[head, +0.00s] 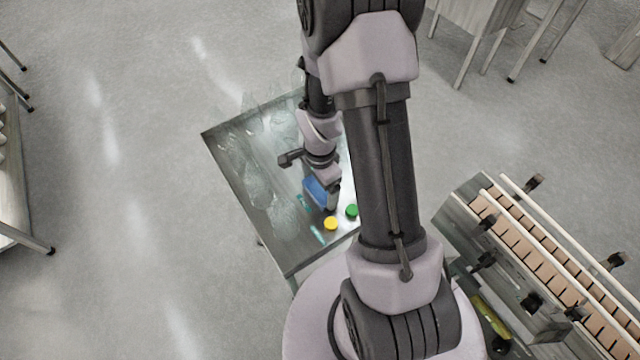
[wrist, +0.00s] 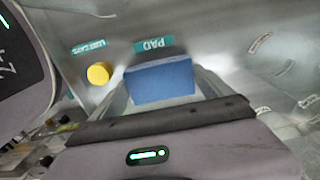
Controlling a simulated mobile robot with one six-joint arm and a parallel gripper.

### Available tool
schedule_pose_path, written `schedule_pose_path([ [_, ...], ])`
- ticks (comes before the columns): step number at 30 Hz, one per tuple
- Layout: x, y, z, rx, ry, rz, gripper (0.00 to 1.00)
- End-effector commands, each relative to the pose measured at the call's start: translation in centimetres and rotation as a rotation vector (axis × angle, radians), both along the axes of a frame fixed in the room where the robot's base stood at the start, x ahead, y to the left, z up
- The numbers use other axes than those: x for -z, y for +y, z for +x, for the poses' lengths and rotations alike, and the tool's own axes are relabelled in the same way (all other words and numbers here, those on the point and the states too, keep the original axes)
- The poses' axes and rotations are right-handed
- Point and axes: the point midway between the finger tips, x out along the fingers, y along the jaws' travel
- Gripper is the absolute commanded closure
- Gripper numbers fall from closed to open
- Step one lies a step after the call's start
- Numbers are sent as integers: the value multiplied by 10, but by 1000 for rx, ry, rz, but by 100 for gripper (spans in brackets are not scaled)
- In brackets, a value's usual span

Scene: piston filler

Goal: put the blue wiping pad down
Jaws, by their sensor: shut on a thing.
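The blue wiping pad (wrist: 160,80) is between the fingers of my gripper (wrist: 163,92) in the wrist view. The gripper is shut on it. In the head view the pad (head: 315,190) shows beside my gripper (head: 330,196), over the metal table (head: 235,165). A teal label reading PAD (wrist: 153,44) lies on the table just beyond the pad. I cannot tell whether the pad touches the table.
A yellow cap (head: 331,223) and a green cap (head: 352,211) sit close to the gripper. Clear, glass-like items (head: 257,185) stand on the table's left part. A conveyor (head: 540,260) stands at the right, apart from the table.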

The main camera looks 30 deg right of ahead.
Motion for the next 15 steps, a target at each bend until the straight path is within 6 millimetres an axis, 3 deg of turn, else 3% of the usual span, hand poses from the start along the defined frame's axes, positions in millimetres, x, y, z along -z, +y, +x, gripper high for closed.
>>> schedule_pose_path([
  [1,3,0,0,0,0,0,48],
  [2,2,0,0,0,0,0,4],
  [3,1,0,0,0,0,0,0],
  [10,-2,0,0,0,0,0,0],
  [15,-38,-1,1,-1,-5,-2,0],
])
